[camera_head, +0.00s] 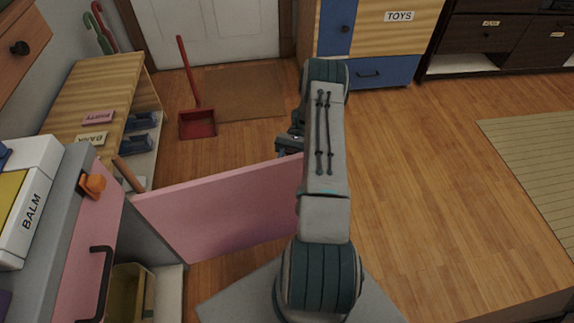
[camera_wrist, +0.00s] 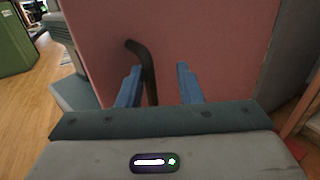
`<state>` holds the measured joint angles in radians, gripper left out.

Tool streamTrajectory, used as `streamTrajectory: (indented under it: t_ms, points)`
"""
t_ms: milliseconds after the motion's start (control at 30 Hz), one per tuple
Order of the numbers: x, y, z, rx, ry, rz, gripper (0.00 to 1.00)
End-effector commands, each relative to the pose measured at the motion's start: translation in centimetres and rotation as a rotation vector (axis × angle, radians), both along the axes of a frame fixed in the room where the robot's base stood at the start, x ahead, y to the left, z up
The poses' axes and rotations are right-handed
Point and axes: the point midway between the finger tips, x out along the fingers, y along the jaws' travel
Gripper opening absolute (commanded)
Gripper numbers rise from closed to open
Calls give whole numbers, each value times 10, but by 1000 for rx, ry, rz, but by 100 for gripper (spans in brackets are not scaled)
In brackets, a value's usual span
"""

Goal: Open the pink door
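The pink door (camera_head: 225,205) stands swung out from the grey cabinet at the lower left in the head view, with the cabinet's inside showing. Its outer face (camera_wrist: 200,35) fills much of the wrist view. A black curved handle (camera_wrist: 147,70) is on that face; it is hidden in the head view. My gripper (camera_wrist: 160,82) has its blue fingers apart, facing the door. The handle lies between the fingers, nearer the left one; I cannot tell whether they touch. In the head view, my gripper (camera_head: 290,143) is partly hidden by my arm, beyond the door.
Another pink front (camera_head: 82,255) with a black handle is on the cabinet. A yellowish bin (camera_head: 127,292) sits inside. A wooden shelf (camera_head: 90,90), red dustpan (camera_head: 198,123) and brown mat (camera_head: 245,90) lie beyond. Wood floor (camera_head: 430,190) is clear at right.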

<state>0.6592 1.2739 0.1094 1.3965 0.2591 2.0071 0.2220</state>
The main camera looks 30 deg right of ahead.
Motion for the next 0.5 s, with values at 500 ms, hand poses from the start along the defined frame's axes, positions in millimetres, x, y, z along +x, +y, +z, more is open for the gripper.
streamTrajectory:
  t_ms: [500]
  points:
    - [-63, -49, 80, -1, 2, -8, 32]
